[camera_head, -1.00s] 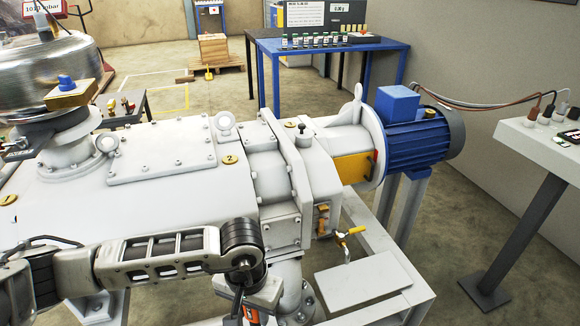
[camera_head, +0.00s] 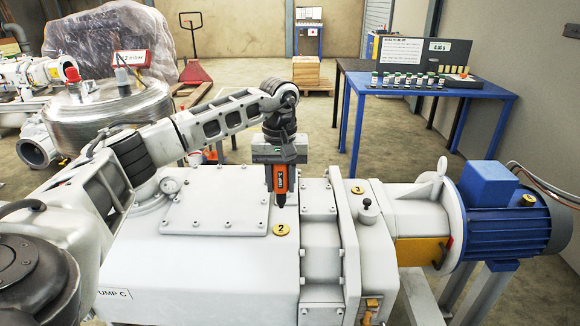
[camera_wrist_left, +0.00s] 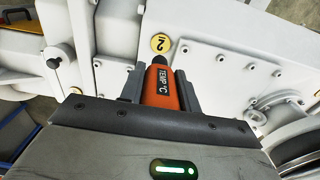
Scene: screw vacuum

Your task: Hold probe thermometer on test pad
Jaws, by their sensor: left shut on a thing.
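The orange and black probe thermometer (camera_head: 280,183) points downward in my left gripper (camera_head: 279,165), which is shut on it above the top of the white pump. In the left wrist view, the thermometer (camera_wrist_left: 161,90) shows the label "TEMP °C" between the fingers of my left gripper (camera_wrist_left: 163,88). A round yellow pad marked 2 (camera_head: 281,229) lies on the pump top, just below the thermometer's tip in the head view. The pad (camera_wrist_left: 159,43) also shows beyond the tip in the left wrist view. I cannot tell whether the tip touches the pump. My right gripper is not in view.
The white pump body (camera_head: 200,270) fills the foreground, with a blue motor (camera_head: 500,215) at right. Another yellow disc (camera_head: 357,190) sits right of the thermometer. A blue table (camera_head: 480,93) with small bottles stands behind.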

